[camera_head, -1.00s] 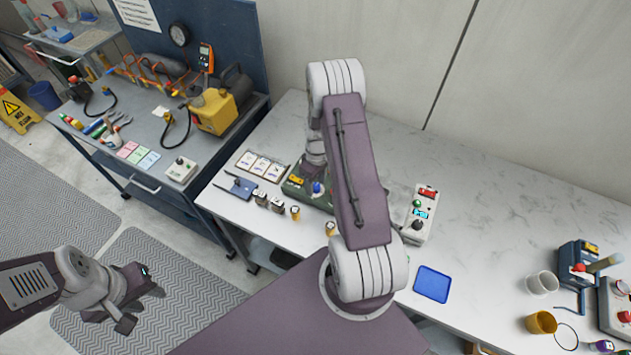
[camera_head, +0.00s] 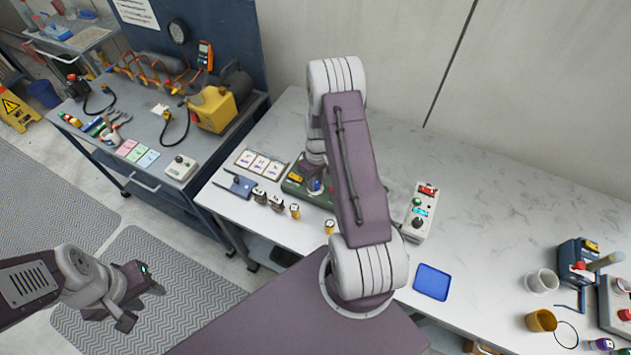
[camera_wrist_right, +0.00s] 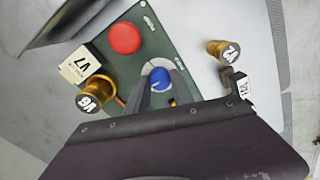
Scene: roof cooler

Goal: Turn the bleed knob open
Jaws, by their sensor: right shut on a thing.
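The blue round knob (camera_wrist_right: 161,79) sits on a dark green panel (camera_wrist_right: 172,40) in the right wrist view. My right gripper (camera_wrist_right: 160,84) has its two grey fingers around this knob and is shut on it. In the head view the right gripper (camera_head: 316,176) reaches down to the green unit (camera_head: 296,187), and my arm hides much of that unit. The knob (camera_head: 315,186) shows only as a small blue patch there. My left gripper (camera_head: 140,302) is empty over the floor at lower left, its fingers seemingly apart.
A grey control box (camera_head: 420,212) and a blue tray (camera_head: 432,283) are to the right. The bench's right middle is clear.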

